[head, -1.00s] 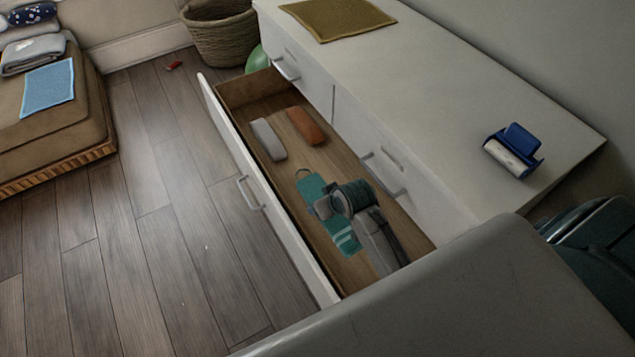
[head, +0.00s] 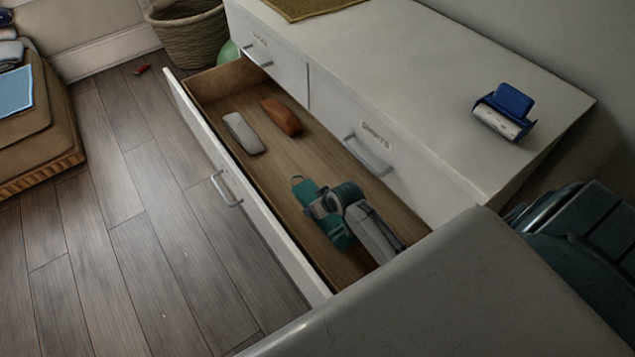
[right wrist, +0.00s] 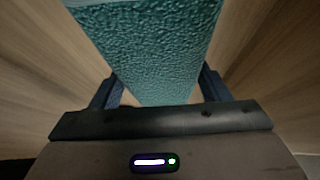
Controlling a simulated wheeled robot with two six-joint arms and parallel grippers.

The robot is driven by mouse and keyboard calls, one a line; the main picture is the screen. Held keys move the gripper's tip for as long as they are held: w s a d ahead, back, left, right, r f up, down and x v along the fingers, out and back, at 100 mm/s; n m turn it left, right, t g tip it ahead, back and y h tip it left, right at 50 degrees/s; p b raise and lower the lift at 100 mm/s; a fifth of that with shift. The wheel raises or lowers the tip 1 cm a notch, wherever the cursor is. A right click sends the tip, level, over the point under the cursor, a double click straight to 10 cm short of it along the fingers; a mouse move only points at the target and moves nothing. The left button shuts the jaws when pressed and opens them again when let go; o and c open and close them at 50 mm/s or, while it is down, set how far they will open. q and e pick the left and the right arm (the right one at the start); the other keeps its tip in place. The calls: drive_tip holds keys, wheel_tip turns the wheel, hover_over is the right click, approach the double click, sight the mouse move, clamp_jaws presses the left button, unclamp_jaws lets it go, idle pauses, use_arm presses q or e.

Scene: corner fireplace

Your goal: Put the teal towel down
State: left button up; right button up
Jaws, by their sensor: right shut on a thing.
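The teal towel (head: 339,234) is inside the open drawer (head: 284,163), at its near end, in the head view. My right gripper (head: 320,206) is shut on the towel, across its middle. In the right wrist view the towel (right wrist: 150,45) runs between the two fingers (right wrist: 160,92) and fills the upper middle, with the wooden drawer bottom on both sides. I cannot tell whether the towel touches the drawer bottom. My left gripper is not in view.
A grey case (head: 243,133) and an orange-brown case (head: 281,117) lie farther back in the drawer. The drawer's white front (head: 240,185) borders it on the left, the white dresser (head: 400,90) on the right. A blue-and-white lint roller (head: 503,112) is on the dresser top.

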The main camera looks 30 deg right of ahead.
sight(333, 219)
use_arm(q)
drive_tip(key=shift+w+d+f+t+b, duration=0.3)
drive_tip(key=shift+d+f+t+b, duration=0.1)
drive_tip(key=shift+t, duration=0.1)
use_arm(e)
drive_tip(key=shift+f, duration=1.95)
drive_tip(key=o, duration=1.1)
drive_tip(key=shift+f, duration=0.1)
